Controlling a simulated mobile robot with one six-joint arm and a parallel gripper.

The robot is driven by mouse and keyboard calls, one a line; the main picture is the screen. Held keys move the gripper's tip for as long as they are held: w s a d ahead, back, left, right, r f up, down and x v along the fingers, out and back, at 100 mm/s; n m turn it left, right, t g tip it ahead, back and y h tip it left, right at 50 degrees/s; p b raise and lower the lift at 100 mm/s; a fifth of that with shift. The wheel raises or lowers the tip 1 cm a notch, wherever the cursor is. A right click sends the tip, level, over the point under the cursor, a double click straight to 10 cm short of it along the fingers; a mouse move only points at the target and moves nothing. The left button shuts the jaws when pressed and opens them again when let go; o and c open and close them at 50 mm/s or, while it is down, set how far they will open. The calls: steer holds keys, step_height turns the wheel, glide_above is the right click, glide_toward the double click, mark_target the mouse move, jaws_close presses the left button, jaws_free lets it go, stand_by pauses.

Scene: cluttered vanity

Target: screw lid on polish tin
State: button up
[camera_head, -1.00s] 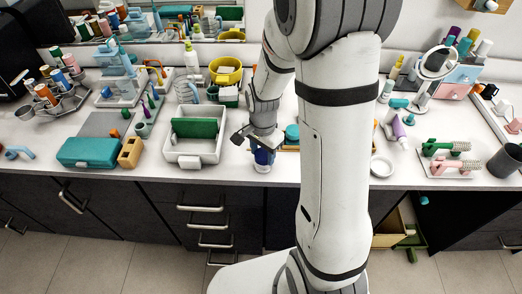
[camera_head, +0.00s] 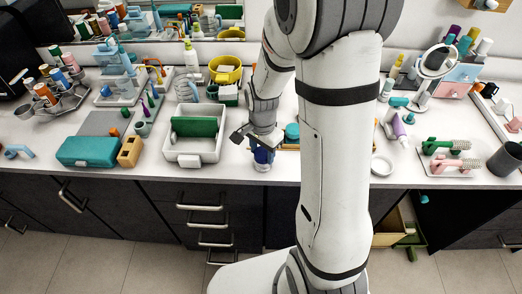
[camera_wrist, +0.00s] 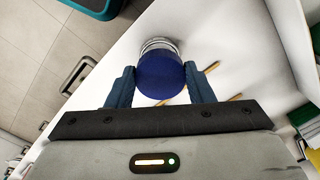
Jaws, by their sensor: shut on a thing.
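The dark blue lid (camera_wrist: 160,77) is between my gripper's (camera_wrist: 160,90) two fingers in the wrist view, and the fingers are shut on its sides. The pale metallic polish tin (camera_wrist: 158,45) shows just past the lid's edge, directly under it. In the head view the lid (camera_head: 263,156) sits at the top of the tin (camera_head: 262,167), near the counter's front edge, with my gripper (camera_head: 262,146) above. Whether the lid's thread is engaged cannot be told.
A white tray with a green divider (camera_head: 190,158) stands left of the tin. A teal case (camera_head: 87,151) and a wooden block (camera_head: 130,152) are farther left. A white ring-shaped dish (camera_head: 382,165) lies to the right, past my arm. Thin yellow sticks (camera_wrist: 185,88) lie near the tin.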

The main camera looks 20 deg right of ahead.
steer(key=shift+f+b, duration=1.05)
stand_by(1.3)
steer(key=o, duration=0.3)
steer(key=c, duration=0.5)
steer(key=shift+o, duration=0.2)
steer(key=m, duration=0.4)
steer(key=shift+w, duration=0.1)
steer(key=shift+m, duration=0.3)
steer(key=m+b, duration=0.1)
steer(key=m, duration=0.2)
steer(key=shift+w, duration=0.1)
steer(key=shift+m, duration=0.8)
